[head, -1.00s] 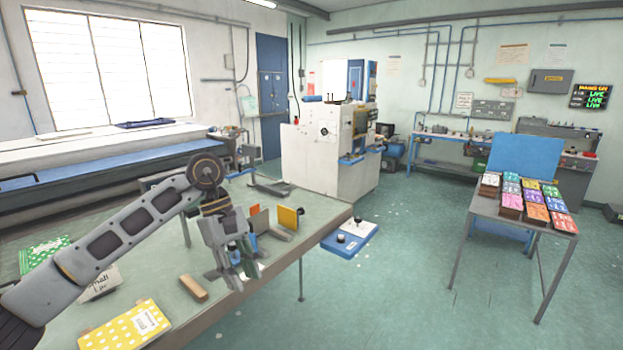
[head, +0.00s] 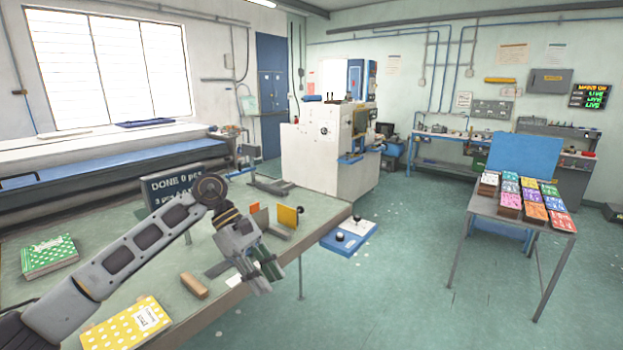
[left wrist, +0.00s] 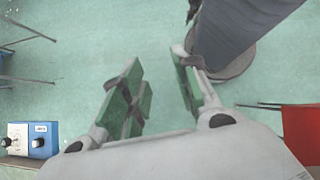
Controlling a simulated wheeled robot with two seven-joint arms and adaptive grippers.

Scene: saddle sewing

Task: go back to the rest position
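My left gripper (head: 264,276) hangs over the front edge of the green-topped table (head: 232,300) in the head view. In the left wrist view its two green-padded fingers (left wrist: 158,95) stand apart with only floor between them, so it is open and empty. My right gripper does not show in either view. A green dotted booklet (head: 49,256) and a yellow dotted booklet (head: 127,322) lie on the table to the left of the gripper.
A wooden block (head: 194,286) and upright coloured plates (head: 288,216) are on the table. A dark sign (head: 176,187) stands behind my arm. A blue control box (head: 349,236) with black knobs is beyond the table's right edge. A table with coloured stacks (head: 509,213) stands at right.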

